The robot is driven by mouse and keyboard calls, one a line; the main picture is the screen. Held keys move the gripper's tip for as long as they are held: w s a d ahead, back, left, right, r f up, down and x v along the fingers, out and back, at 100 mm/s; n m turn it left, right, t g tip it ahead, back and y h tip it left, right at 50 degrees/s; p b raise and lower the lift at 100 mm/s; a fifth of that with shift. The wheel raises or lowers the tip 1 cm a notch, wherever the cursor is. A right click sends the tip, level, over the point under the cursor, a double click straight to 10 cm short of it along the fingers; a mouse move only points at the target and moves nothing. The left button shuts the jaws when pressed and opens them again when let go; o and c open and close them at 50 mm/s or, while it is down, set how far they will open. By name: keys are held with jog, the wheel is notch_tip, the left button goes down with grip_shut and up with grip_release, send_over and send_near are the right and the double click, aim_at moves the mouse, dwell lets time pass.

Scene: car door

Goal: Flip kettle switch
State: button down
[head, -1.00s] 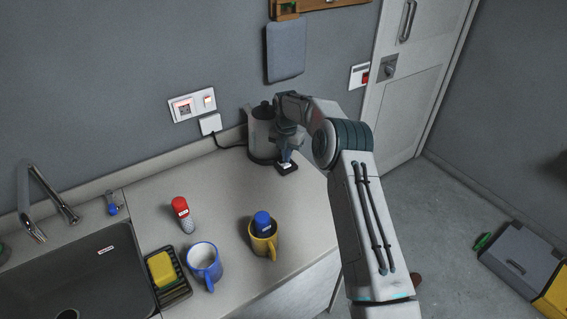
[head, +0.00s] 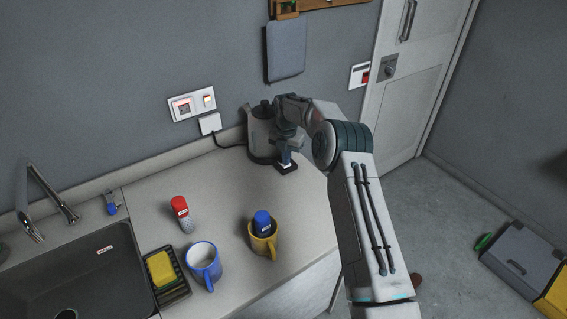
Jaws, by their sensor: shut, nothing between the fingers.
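A grey kettle (head: 259,133) with a dark lid stands at the back of the counter, by the wall. My arm reaches over from the right and hides the kettle's right side. My gripper (head: 287,167) points down just to the right of the kettle, near its base. It is shut and holds nothing. The kettle's switch cannot be made out; it may be hidden behind my gripper or wrist. I cannot tell whether my fingertips touch the kettle.
The counter (head: 221,175) carries a red-capped shaker (head: 180,206), a blue mug (head: 203,264), and a yellow mug (head: 264,245) holding a blue-capped item. A sink (head: 75,270) and a sponge tray (head: 180,290) are at left. A wall socket (head: 184,107) is behind.

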jog(key=shift+f, duration=0.35)
jog(key=shift+r+p, duration=1.1)
jog(key=shift+r, duration=2.4)
